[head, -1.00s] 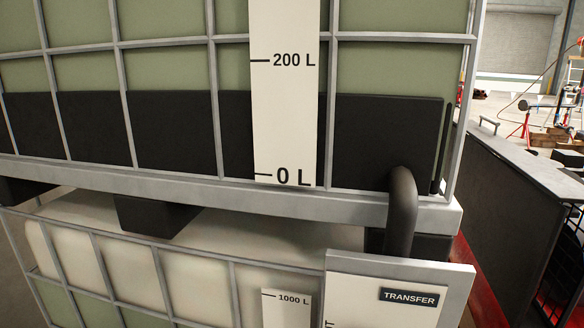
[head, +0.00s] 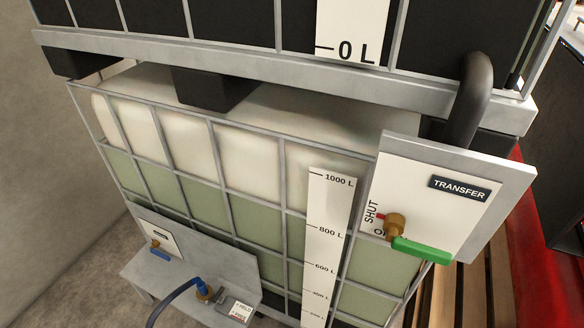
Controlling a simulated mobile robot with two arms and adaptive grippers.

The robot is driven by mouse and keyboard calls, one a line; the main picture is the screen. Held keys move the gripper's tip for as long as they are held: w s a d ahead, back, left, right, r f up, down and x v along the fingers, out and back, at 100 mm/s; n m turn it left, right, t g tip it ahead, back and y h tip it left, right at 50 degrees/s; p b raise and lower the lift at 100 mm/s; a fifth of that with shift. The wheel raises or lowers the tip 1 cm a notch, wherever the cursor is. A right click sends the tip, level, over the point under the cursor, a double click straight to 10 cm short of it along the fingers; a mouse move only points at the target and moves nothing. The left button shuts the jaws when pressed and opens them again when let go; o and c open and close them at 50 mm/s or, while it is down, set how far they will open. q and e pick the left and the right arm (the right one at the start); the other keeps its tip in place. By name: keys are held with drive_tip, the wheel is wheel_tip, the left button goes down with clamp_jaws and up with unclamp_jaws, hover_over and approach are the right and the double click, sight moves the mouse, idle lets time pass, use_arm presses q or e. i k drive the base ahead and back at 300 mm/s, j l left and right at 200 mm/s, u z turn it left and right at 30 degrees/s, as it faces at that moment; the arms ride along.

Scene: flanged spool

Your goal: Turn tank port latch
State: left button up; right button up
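A white panel (head: 480,225) labelled TRANSFER is fixed to the front of the tank frame at the right. A brass valve (head: 395,225) with a green lever handle (head: 420,251) sits at its lower left. The lever points right and slightly down. A SHUT label and a small red mark are beside the valve; a second label starting with O is partly hidden behind it. No part labelled as a latch shows. Neither of my grippers is in view.
The lower caged tank (head: 165,150) carries a level scale (head: 328,235). A thick dark pipe (head: 470,100) comes down behind the panel. At lower left, a grey shelf (head: 165,280) holds a blue hose (head: 170,300) and a small blue-handled valve (head: 158,252). A red surface (head: 540,225) stands right.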

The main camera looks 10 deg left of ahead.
sight(221, 297)
drive_tip(key=u, duration=0.35)
drive_tip(key=i+j+u, duration=0.1)
drive_tip(key=u, duration=0.6)
drive_tip(key=i+j, duration=0.05)
